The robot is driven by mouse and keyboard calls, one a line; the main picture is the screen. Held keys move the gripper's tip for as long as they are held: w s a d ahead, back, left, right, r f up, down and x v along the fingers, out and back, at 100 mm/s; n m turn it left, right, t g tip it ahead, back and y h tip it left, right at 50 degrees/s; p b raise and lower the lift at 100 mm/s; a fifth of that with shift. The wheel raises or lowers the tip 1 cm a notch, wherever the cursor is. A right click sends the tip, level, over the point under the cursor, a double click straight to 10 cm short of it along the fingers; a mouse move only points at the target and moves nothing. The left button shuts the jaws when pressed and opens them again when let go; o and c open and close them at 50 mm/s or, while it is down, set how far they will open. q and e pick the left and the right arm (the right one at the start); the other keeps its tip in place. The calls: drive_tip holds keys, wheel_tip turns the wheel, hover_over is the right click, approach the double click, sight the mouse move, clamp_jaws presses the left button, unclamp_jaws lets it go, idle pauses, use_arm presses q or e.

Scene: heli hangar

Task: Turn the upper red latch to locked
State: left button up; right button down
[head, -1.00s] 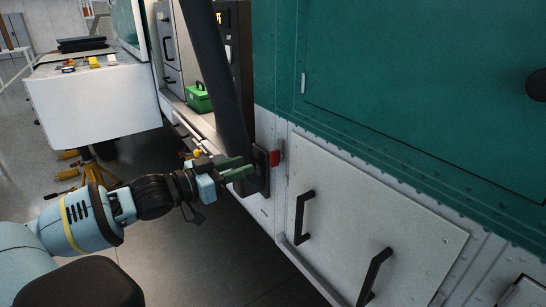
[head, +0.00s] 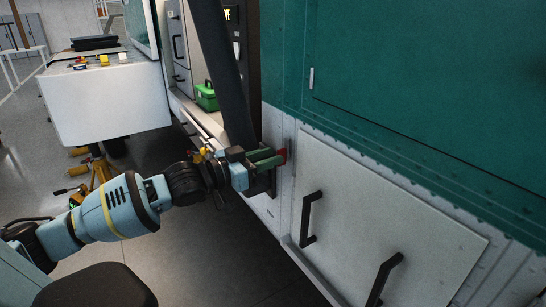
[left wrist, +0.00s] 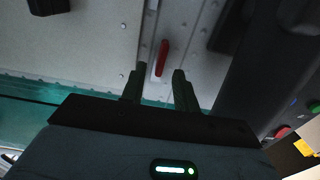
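A red latch (head: 282,156) sits on the light grey lower wall of the helicopter, just below the teal panel. In the left wrist view the red latch (left wrist: 162,58) shows as a narrow handle, a little slanted from upright. My left gripper (head: 273,158) is at the latch and partly covers it in the head view. In the left wrist view the left gripper (left wrist: 157,72) is open, with its two dark fingers apart and the latch just beyond the tips, between them. Contact cannot be told. Only one red latch shows. My right gripper is out of view.
A dark slanted post (head: 228,80) stands close behind my left gripper. A grey hatch with black handles (head: 309,218) is to the right. A green box (head: 206,96) sits on a ledge, and a white cart (head: 105,105) stands at the left. Open floor lies below the arm.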

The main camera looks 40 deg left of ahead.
use_arm(q)
drive_tip(key=shift+x, duration=0.75)
clamp_jaws()
